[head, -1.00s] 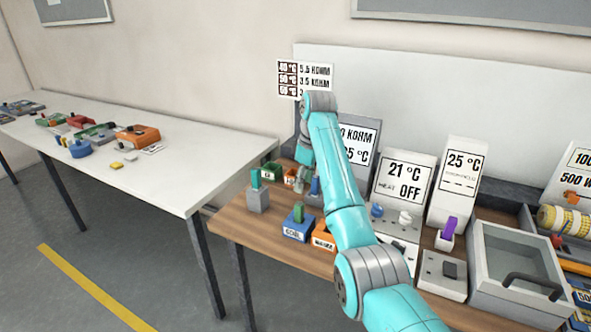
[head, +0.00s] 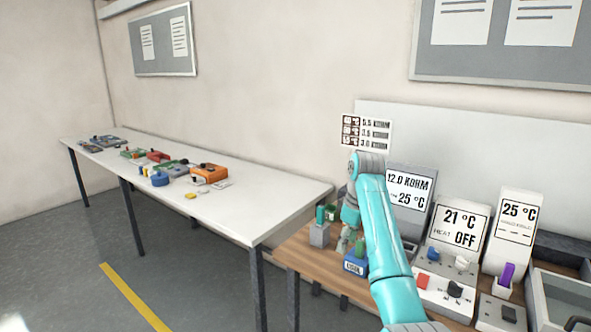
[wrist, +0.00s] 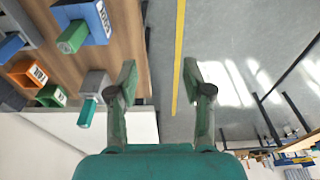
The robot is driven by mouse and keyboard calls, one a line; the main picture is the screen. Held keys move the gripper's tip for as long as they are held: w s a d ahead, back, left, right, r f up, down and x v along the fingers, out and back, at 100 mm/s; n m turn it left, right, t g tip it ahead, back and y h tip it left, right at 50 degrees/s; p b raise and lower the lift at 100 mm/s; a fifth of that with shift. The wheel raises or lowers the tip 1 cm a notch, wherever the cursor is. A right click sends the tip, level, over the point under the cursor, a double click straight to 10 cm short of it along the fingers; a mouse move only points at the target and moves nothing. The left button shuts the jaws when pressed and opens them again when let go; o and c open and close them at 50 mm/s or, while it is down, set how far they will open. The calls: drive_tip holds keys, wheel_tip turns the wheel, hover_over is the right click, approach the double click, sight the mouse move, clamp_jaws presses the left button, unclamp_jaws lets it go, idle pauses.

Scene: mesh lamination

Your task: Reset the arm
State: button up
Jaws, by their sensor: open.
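My arm (head: 385,240) is turquoise and reaches up over the wooden bench, then bends down at its far end. My gripper (wrist: 160,78) is open and empty in the wrist view, its two green fingers spread apart above the grey floor beside the bench edge. In the head view the gripper is small and partly lost among the objects near the bench's left end. A grey block with a teal peg (head: 319,232) stands there, and it shows left of the fingers in the wrist view (wrist: 93,90). A blue holder with a green peg (head: 356,262) stands in front.
The wooden bench (head: 300,257) carries display panels (head: 459,226) and a clear-lidded box (head: 565,300) on the right. A white table (head: 250,213) with several coloured devices stands to the left. The floor (head: 200,280) with a yellow line (head: 135,297) is clear.

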drive_tip(key=s+f+m+t, duration=0.2)
drive_tip(key=s+f, duration=0.2)
drive_tip(key=f, duration=1.1)
drive_tip(key=s+f+m+t, duration=0.1)
drive_tip(key=s+f, duration=0.3)
drive_tip(key=f, duration=1.1)
drive_tip(key=s+d+f+m+t, duration=0.1)
drive_tip(key=s+f+t, duration=0.1)
drive_tip(key=s+f, duration=0.6)
drive_tip(key=s+d+f+m+t, duration=0.15)
drive_tip(key=s+f, duration=0.35)
drive_tip(key=s, duration=0.6)
drive_tip(key=s+d+r+m+t+h, duration=0.1)
drive_tip(key=s+r+t, duration=0.1)
drive_tip(key=s, duration=1)
drive_tip(key=s+r+m+t, duration=0.2)
drive_tip(key=s, duration=1)
drive_tip(key=s+r+m+t, duration=0.1)
drive_tip(key=s+r, duration=0.7)
drive_tip(key=r, duration=0.3)
drive_tip(key=s+r+m+t, duration=0.1)
drive_tip(key=s+r+t, duration=0.1)
drive_tip(key=s+r, duration=0.7)
drive_tip(key=shift+d+r, duration=0.35)
drive_tip(key=shift+r, duration=0.5)
